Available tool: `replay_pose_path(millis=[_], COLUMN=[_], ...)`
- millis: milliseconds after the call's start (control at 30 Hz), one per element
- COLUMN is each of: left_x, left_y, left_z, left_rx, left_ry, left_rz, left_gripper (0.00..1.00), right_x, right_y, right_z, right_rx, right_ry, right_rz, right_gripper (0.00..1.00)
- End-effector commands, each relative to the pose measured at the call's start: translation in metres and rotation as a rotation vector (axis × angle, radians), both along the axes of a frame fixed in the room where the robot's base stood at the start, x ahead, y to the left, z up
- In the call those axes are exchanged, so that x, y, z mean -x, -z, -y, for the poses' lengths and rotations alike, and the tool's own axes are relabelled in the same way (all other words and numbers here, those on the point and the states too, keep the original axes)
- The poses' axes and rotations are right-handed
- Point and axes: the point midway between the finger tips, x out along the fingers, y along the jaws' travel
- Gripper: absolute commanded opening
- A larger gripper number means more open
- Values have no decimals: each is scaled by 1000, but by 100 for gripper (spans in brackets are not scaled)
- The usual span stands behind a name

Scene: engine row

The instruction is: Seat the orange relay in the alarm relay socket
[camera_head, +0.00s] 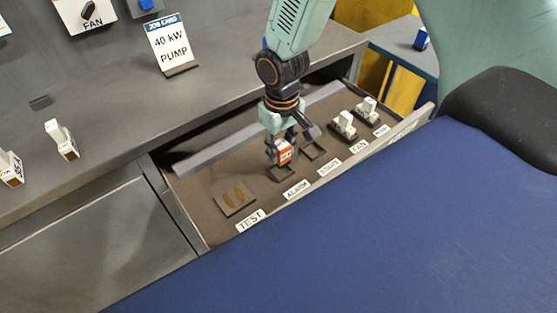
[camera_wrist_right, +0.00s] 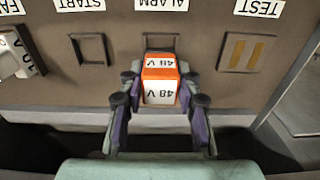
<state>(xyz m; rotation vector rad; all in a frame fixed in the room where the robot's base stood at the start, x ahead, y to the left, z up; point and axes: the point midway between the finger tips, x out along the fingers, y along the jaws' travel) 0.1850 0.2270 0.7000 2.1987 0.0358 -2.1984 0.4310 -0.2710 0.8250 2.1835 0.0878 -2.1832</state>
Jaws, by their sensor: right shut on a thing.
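The orange relay (camera_head: 284,152) has white "48 V" labels and also shows in the right wrist view (camera_wrist_right: 160,85). My right gripper (camera_head: 281,146) is shut on it and points down into the open drawer; its fingers flank the relay in the wrist view (camera_wrist_right: 160,103). The alarm relay socket (camera_head: 281,174) is a dark square frame behind the ALARM label. The relay covers much of it; its far rim shows in the wrist view (camera_wrist_right: 161,40). The relay looks upright over the socket; whether its base touches is hidden. My left gripper is not in view.
The TEST socket (camera_head: 235,198) shows two brass strips. The START socket (camera_head: 313,150) is empty. White relays stand at FAN (camera_head: 345,127) and the slot beyond (camera_head: 367,110). White relays (camera_head: 61,140) stand on the bench, with a "40 kW PUMP" card (camera_head: 172,45). Drawer walls surround the sockets.

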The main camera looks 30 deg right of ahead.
Motion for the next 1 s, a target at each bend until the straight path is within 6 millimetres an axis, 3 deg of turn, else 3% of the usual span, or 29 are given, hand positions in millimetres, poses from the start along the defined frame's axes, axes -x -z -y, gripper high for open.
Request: replay_pose_path(millis=[367,767,800,1000], left_x=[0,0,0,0], left_y=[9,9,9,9], left_z=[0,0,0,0], left_rx=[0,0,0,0], left_ry=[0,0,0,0], left_rz=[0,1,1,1], left_gripper=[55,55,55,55], right_x=[-2,-3,-3,-3], right_y=[40,44,43,43], right_z=[-3,-4,-4,-4], right_rx=[1,1,1,1], right_ry=[-1,-2,-2,-1], right_rz=[-2,0,0,0], right_gripper=[1,1,36,53])
